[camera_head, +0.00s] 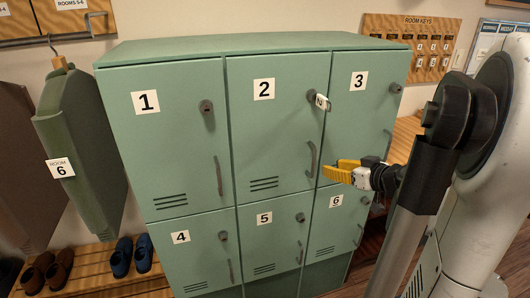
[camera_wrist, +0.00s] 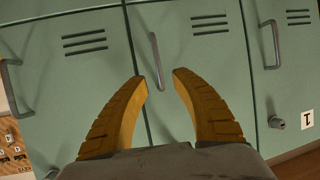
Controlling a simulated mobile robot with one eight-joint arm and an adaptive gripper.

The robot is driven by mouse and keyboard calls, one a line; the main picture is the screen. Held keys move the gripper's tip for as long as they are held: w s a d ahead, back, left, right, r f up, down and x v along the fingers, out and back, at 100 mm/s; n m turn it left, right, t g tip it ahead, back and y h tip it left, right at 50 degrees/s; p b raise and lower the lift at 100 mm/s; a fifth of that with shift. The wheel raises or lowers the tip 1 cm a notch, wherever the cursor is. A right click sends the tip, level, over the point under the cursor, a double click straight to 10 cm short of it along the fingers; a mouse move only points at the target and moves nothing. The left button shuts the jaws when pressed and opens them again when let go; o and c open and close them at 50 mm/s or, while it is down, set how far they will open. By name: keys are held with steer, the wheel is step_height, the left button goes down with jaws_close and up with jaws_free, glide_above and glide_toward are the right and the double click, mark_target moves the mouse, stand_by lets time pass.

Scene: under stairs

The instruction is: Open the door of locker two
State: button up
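Locker two's door (camera_head: 262,140) is a pale green panel in the middle of the top row. It looks closed. A key with a white tag (camera_head: 321,101) hangs at its lock (camera_head: 311,96). Its curved grey handle (camera_head: 311,160) is low on the door's right side. My gripper (camera_head: 338,172) has yellow fingers and is just right of this handle. In the wrist view, which is turned upside down, my gripper (camera_wrist: 160,78) is open with nothing held. The handle (camera_wrist: 155,60) shows between and beyond the fingertips. I cannot tell whether they touch it.
Doors one (camera_head: 165,125) and three (camera_head: 358,110) flank door two. Doors four, five and six are below, all apparently closed. A green coat (camera_head: 85,140) hangs at the left, with shoes (camera_head: 130,257) on a bench. A room-keys board (camera_head: 412,45) is on the wall at right.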

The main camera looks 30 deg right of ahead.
mark_target(312, 175)
steer(key=b+x, duration=0.1)
steer(key=x, duration=0.2)
steer(key=b+x, duration=0.1)
steer(key=x, duration=0.3)
steer(key=b+x, duration=0.1)
steer(key=x, duration=0.2)
steer(key=shift+w+d+f, duration=0.1)
steer(key=shift+w+d, duration=0.15)
steer(key=shift+w, duration=0.15)
jaws_close()
